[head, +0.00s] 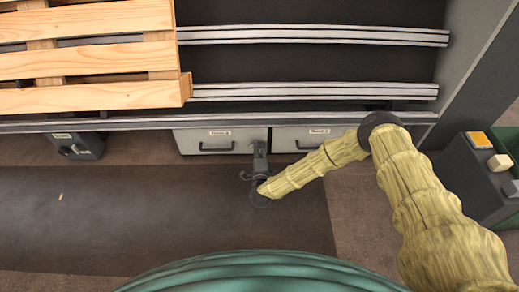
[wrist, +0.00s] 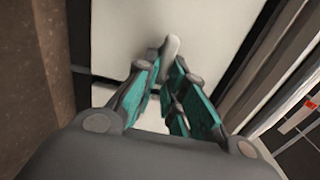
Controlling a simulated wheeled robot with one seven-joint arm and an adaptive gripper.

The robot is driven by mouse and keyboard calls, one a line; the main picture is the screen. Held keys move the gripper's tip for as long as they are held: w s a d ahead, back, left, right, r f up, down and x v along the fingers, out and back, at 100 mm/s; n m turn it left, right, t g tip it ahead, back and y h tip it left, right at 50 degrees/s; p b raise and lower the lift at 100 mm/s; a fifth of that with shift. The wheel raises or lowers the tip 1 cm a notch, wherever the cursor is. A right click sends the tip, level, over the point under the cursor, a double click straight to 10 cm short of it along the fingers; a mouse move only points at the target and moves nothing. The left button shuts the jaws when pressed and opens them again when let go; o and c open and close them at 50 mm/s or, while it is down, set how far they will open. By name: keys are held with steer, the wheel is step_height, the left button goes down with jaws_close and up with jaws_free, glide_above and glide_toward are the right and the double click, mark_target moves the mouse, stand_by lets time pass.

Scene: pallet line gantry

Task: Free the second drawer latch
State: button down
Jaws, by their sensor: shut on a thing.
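Two pale grey drawers sit side by side under the rail, a left drawer (head: 190,142) and a right drawer (head: 290,134). Each has a dark handle and a small label too small to read surely. My gripper (head: 260,148) is in front of the boundary between them. In the wrist view, my gripper (wrist: 163,72) has its teal-padded fingers closed around a small pale rounded piece, which looks like the latch (wrist: 172,46), against a light drawer front (wrist: 215,45). The latch's lower part is hidden between the fingers, and my gripper hides it in the head view.
A wooden pallet (head: 90,65) lies on metal rails (head: 310,36) above. A dark box (head: 85,147) hangs at left. The floor mat (head: 150,215) is clear.

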steer(key=c, duration=1.5)
jaws_free()
steer(key=s, duration=1.2)
